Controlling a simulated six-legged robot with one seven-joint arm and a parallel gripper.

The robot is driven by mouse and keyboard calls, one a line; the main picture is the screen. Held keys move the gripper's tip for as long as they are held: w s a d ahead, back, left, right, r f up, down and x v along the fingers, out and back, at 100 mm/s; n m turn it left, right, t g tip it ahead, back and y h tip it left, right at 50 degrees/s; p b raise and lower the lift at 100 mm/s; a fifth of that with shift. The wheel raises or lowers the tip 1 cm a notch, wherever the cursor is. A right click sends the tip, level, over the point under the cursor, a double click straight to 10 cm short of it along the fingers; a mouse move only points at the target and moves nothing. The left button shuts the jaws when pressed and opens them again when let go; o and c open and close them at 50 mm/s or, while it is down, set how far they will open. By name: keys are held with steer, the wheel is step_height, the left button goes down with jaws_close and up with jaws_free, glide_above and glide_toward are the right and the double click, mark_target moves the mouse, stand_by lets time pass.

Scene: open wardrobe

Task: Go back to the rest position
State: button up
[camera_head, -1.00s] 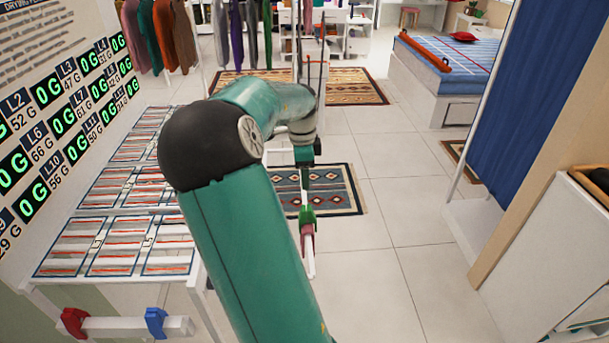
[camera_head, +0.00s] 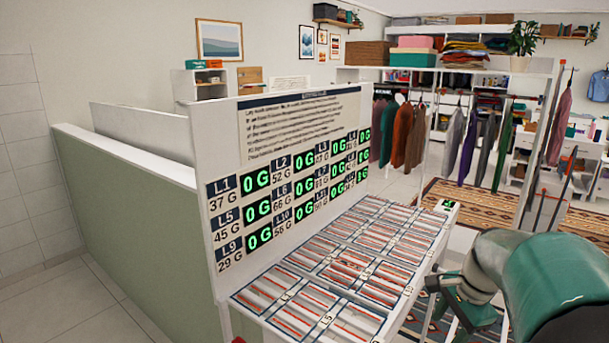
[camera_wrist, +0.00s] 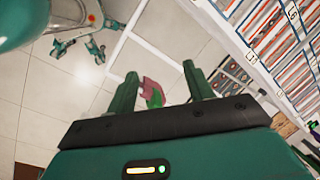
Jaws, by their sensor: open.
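My gripper (camera_wrist: 159,70) is open in the wrist view, with its two green fingers apart. A small pink and green piece (camera_wrist: 150,91) shows between and beyond the fingers, by a white rail (camera_wrist: 148,46); I cannot tell whether it touches them. My green arm enters the head view at the lower right, and its wrist end hangs beside the right edge of the slatted table (camera_head: 352,262). The fingertips are hard to make out there.
A white panel with green weight readouts (camera_head: 297,200) stands behind the table. A low green partition (camera_head: 130,220) is at left. Hanging clothes (camera_head: 408,135) and shelves are at the back. Bare tiled floor (camera_head: 75,305) lies at lower left.

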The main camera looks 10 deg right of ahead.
steer(key=s+a+r+n+t, duration=0.1)
steer(key=s+a+n, duration=0.2)
steer(key=a+n, duration=0.3)
steer(key=s+a+r+n+t+h, duration=0.1)
steer(key=s+a+n, duration=0.3)
steer(key=a, duration=0.5)
steer(key=s+a+r+n+t, duration=0.1)
steer(key=s+a+r+n, duration=0.2)
steer(key=a+n, duration=0.4)
steer(key=shift+s+a+r+n+t, duration=0.3)
steer(key=shift+a+n, duration=0.1)
steer(key=shift+a, duration=0.45)
steer(key=shift+w, duration=0.1)
steer(key=c, duration=0.3)
steer(key=shift+c, duration=0.2)
steer(key=shift+a, duration=0.25)
